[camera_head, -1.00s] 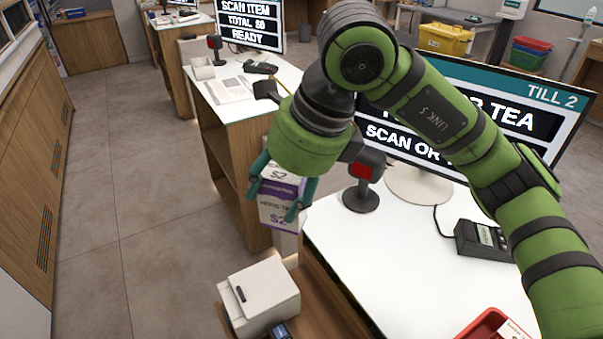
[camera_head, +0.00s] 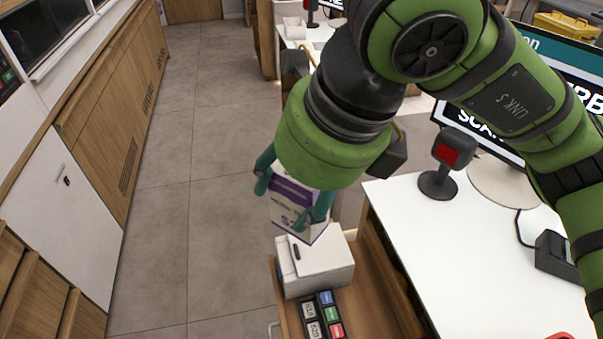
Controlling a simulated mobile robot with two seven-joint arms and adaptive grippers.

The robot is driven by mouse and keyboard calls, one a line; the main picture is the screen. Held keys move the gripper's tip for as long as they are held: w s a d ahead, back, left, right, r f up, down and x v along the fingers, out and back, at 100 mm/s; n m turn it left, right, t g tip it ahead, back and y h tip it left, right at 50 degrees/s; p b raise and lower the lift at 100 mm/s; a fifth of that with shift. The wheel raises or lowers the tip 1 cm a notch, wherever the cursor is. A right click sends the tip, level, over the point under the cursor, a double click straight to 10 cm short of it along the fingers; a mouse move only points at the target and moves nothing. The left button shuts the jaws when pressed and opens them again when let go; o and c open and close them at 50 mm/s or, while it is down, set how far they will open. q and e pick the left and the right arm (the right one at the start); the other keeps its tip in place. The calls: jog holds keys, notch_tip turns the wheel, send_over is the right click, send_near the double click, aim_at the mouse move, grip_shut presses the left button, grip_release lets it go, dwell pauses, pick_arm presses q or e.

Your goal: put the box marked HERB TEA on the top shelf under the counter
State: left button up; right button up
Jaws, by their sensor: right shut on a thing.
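A white box with a purple band (camera_head: 290,207) is held between the teal fingers of my right gripper (camera_head: 290,200). Its printed face is partly readable but small, and the fingers and wrist cover parts of it. The white counter top (camera_head: 455,265) lies to the right. The shelves under this counter are hidden from this view. My left gripper does not show.
The white device (camera_head: 318,262) and several small labelled boxes (camera_head: 322,312) sit on a lower wooden ledge (camera_head: 375,290). A scanner (camera_head: 447,160), a monitor (camera_head: 570,85) and a card terminal (camera_head: 553,252) stand on the counter. Grey floor (camera_head: 170,200) is free at left.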

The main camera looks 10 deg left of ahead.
jog(key=shift+w+d+f+n, duration=0.25)
jog(key=shift+f+n, duration=0.05)
jog(key=w+d+f+n+g+h, duration=0.2)
jog(key=d+f+n+g, duration=0.1)
jog(key=d+f+n, duration=0.7)
jog(key=w+d+f+n+g+h, duration=0.2)
jog(key=d+f+n+g, duration=0.1)
jog(key=d+f+n, duration=0.6)
jog(key=d+n, duration=0.2)
jog(key=n, duration=0.2)
jog(key=shift+w+d+f+g, duration=0.3)
jog(key=shift+d+f+g, duration=0.05)
jog(key=shift+g, duration=0.05)
jog(key=shift+f, duration=0.1)
